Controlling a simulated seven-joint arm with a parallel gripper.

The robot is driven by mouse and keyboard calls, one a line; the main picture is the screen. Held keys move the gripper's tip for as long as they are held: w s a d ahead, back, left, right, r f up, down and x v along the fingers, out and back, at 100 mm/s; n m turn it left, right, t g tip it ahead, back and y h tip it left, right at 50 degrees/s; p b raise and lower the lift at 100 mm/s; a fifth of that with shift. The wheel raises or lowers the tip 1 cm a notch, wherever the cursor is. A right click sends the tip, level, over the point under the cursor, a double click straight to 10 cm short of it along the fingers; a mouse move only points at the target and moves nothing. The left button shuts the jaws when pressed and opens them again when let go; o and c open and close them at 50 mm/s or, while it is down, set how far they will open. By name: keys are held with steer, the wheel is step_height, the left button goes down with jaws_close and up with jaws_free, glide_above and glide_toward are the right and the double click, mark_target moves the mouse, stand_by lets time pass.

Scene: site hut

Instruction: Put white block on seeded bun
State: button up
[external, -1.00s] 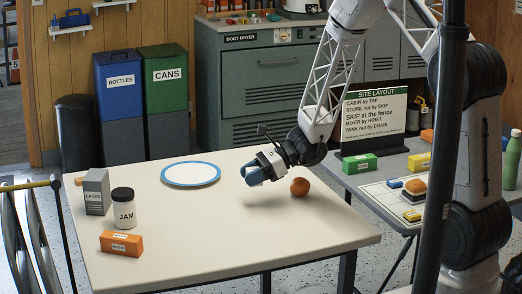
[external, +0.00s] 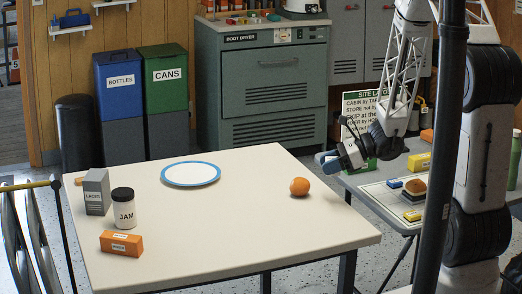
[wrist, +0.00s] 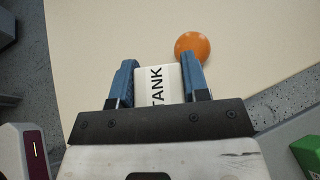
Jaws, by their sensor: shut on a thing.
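My gripper (external: 338,160) hangs in the air past the right edge of the cream table, beside the grey side table. In the wrist view, my gripper (wrist: 159,62) is shut on a white block (wrist: 158,76) lettered TANK, between its blue fingers. The block can hardly be made out in the external view. The seeded bun (external: 413,188) is a brown-topped bun on the side table, to the right of and lower than my gripper in the picture. Its seeds are too small to see.
An orange (external: 299,187) lies on the cream table (external: 240,220), also holding a blue-rimmed plate (external: 191,184), a jam jar (external: 123,208), a grey box (external: 96,192) and an orange box (external: 121,243). Small yellow blocks (external: 412,215) lie near the bun. A sign (external: 362,105) stands behind my gripper.

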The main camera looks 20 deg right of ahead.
steer(key=s+d+r+m+t+h, duration=0.1)
steer(key=s+d+m+t, duration=0.1)
steer(key=s+d, duration=0.7)
steer(key=s+d+r+m+t+h, duration=0.1)
steer(key=s+d+m+t+h, duration=0.1)
steer(key=s+d, duration=0.8)
steer(key=shift+s+d+r+m+t, duration=0.2)
steer(key=shift+s+m+t, duration=0.4)
steer(key=shift+s, duration=1.85)
glide_above(414, 181)
steer(key=shift+f, duration=0.65)
steer(key=shift+w+d, duration=0.1)
